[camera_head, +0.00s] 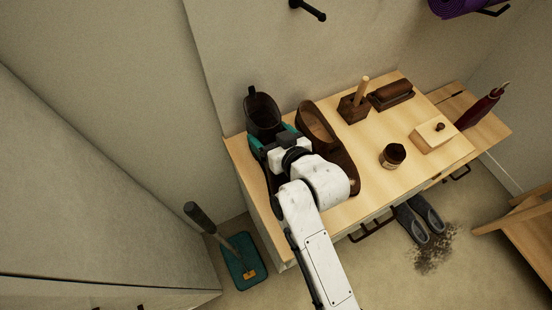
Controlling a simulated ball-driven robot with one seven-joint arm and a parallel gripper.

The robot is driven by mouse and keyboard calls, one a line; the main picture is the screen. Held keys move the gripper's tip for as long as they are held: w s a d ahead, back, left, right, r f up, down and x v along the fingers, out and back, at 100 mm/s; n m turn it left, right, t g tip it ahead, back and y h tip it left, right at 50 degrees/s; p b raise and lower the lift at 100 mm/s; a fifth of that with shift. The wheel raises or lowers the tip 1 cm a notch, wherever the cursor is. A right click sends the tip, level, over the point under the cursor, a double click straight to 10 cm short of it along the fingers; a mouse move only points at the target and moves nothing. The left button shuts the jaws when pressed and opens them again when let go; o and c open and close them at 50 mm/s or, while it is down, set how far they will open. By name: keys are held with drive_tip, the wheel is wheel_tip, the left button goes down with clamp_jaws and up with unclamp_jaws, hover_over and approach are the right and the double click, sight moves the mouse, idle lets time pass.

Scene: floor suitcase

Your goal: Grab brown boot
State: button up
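A dark brown boot (262,108) stands upright at the left back of the wooden cabinet top, with a loop at its back edge. A lighter brown boot (317,122) stands to its right; its foot shows in part behind my arm. My gripper (271,136) is low over the left boot. Its teal fingers are spread, one at the boot's left side and one between the two boots. I cannot tell whether they touch the boot. The left boot's lower part is mostly hidden by my gripper.
The cabinet top (367,184) also holds a wooden block with a handle (354,105), a brush (391,94), a dark round jar (392,156) and a light box (434,134). Grey slippers (418,219) and dirt lie on the floor.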

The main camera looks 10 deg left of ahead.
clamp_jaws()
idle(0.5)
drive_tip(key=shift+r, duration=0.15)
